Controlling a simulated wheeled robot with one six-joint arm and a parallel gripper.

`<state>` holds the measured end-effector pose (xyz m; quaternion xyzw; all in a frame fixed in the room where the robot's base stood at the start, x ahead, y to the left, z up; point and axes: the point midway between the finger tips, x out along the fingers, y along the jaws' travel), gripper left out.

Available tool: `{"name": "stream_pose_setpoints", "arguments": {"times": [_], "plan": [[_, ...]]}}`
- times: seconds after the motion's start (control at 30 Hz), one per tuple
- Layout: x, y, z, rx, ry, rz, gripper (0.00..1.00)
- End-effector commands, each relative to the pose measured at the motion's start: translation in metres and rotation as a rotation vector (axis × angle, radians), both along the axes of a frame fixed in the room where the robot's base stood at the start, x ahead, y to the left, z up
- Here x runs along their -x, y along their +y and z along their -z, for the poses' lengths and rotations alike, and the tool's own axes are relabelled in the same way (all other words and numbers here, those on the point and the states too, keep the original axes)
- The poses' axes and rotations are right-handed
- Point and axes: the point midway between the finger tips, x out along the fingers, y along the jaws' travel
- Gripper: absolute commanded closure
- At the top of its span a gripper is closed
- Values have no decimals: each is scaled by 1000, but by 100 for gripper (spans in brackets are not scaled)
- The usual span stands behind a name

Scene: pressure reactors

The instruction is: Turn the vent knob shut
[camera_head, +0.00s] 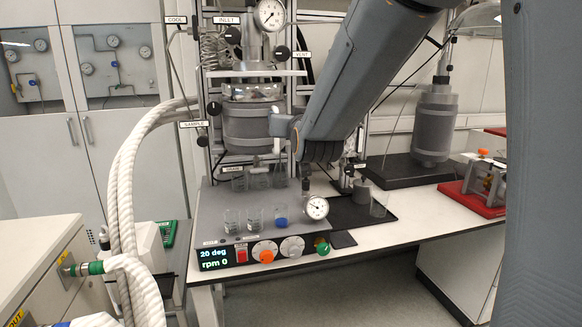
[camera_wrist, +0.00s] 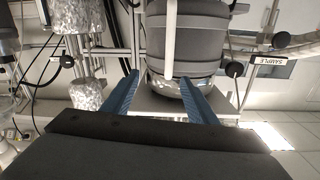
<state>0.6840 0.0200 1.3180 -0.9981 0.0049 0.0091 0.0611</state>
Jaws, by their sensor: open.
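The vent knob (camera_head: 282,52) is a round black knob beside the VENT label (camera_head: 302,54), right of the gauge at the top of the reactor in the head view. I cannot make it out in the wrist view. My arm passes to the right of the reactor, its wrist below the knob. My gripper (camera_wrist: 158,80) shows in the wrist view as two blue fingers, apart and empty. They point toward the grey reactor vessel (camera_wrist: 187,38), which also shows in the head view (camera_head: 249,122). In the head view I cannot clearly see the fingers.
Other black knobs surround the reactor, including one (camera_head: 202,140) by the SAMPLE label (camera_head: 193,124). The wrist view shows this label (camera_wrist: 273,61) and foil-wrapped tubing (camera_wrist: 87,92). Glassware and a small gauge (camera_head: 315,208) stand on the bench below.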

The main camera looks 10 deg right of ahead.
Motion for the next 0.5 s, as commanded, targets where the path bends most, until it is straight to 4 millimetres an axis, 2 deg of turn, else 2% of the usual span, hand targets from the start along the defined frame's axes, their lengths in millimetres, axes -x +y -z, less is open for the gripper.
{"name": "stream_pose_setpoints", "arguments": {"times": [0.2, 0.5], "plan": [[8, -1, 39, 10, 116, -6, 47], [24, -1, 88, 21, 267, -16, 47]]}}
